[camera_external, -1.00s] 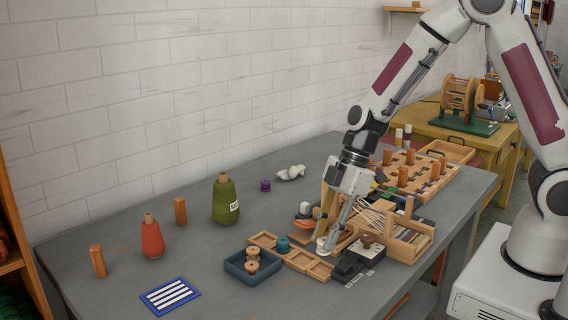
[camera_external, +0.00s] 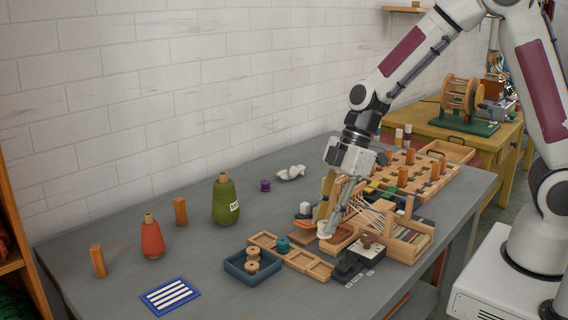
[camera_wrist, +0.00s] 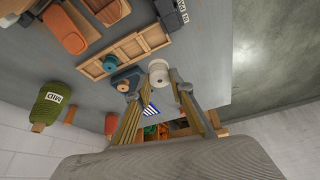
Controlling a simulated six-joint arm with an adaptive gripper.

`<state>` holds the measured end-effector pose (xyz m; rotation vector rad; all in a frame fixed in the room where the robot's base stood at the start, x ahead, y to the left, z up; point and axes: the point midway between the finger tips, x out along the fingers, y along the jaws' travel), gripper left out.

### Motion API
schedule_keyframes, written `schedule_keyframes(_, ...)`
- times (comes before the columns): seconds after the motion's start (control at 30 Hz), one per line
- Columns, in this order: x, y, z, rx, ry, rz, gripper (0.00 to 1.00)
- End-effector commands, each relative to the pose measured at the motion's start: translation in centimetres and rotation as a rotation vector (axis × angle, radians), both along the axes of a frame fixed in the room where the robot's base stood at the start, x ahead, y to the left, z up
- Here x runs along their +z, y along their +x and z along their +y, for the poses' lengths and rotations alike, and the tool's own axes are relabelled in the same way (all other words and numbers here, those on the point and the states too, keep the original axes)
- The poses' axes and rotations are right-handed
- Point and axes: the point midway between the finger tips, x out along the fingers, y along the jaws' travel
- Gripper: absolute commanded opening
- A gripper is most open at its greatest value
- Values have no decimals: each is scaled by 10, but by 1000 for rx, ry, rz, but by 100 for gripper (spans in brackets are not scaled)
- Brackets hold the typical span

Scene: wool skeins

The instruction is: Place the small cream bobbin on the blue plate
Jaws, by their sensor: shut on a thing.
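The small cream bobbin (camera_external: 324,228) is held between the fingertips of my gripper (camera_external: 328,225), a little above the wooden trays. In the wrist view the bobbin (camera_wrist: 158,72) shows as a whitish spool between the two fingers (camera_wrist: 156,86). The gripper is shut on it. The blue plate (camera_external: 148,297) with white stripes lies flat and empty on the table at the front left, well away from the gripper. Part of the plate also shows beyond the fingers in the wrist view (camera_wrist: 150,110).
A dark blue tray (camera_external: 237,270) with brown bobbins and wooden trays (camera_external: 308,265) with a teal bobbin (camera_external: 283,244) lie between gripper and plate. A red cone (camera_external: 152,239), a green cone (camera_external: 225,202) and wooden blocks (camera_external: 98,261) stand left. Table around the plate is clear.

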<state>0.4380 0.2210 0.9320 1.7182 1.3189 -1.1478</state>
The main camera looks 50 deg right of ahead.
Motion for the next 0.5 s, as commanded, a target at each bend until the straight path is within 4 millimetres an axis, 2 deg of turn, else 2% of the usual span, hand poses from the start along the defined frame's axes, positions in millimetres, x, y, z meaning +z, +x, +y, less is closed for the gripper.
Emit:
schedule_keyframes(0.27,0,0,1,1,0,1,10)
schedule_keyframes(0.5,-8,-10,11,29,-1,3,10)
